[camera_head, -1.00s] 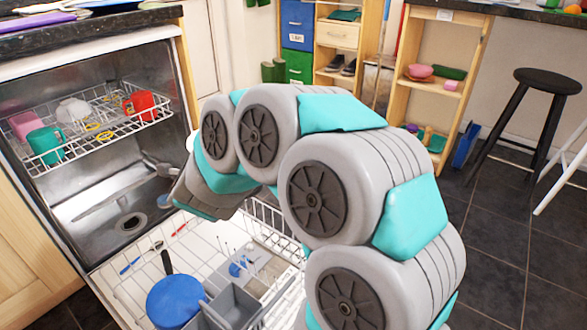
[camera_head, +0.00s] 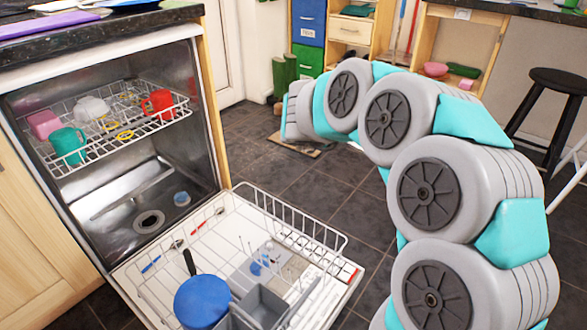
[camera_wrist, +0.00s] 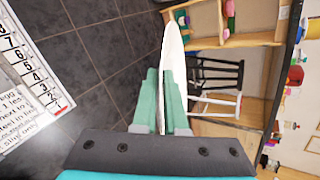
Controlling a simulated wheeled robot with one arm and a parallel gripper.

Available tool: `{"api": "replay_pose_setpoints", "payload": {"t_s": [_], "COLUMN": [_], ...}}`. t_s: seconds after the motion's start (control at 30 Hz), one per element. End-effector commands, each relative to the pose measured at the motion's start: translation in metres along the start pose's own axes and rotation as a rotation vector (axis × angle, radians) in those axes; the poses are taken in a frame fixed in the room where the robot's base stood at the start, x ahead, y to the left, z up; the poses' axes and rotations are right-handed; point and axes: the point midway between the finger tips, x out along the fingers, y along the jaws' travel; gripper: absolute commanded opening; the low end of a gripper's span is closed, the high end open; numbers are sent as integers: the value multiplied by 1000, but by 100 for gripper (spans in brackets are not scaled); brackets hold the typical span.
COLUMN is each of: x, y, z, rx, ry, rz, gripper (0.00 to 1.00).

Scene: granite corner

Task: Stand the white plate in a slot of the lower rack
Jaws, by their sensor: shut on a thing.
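A white plate (camera_wrist: 174,45) shows nearly edge-on in the wrist view. My gripper (camera_wrist: 163,78), with green fingers, is shut on it near its lower edge there. The lower rack (camera_head: 300,212) is white wire and sits on the open dishwasher door in the head view. In that view my arm reaches past the rack's right side, and its far end is over the floor behind the rack. My fingers and the plate are hidden in the head view.
The rack holds a blue pan (camera_head: 201,301), a grey basket (camera_head: 262,306) and some cutlery. The upper rack (camera_head: 140,136) holds a red mug (camera_head: 159,103), a teal mug (camera_head: 68,145) and bowls. A black stool (camera_head: 556,82) stands right. Tiled floor beyond the rack is mostly clear.

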Motion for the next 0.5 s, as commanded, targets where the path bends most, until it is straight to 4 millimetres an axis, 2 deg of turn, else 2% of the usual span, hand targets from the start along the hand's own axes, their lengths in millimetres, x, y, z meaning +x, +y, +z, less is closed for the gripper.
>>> {"api": "replay_pose_setpoints", "payload": {"t_s": [0.03,0.5], "x": [-3,-2], "y": [-1,25], "z": [7,12], "rx": [37,416], "ry": [32,389], "rz": [23,213], "gripper": [0,0]}}
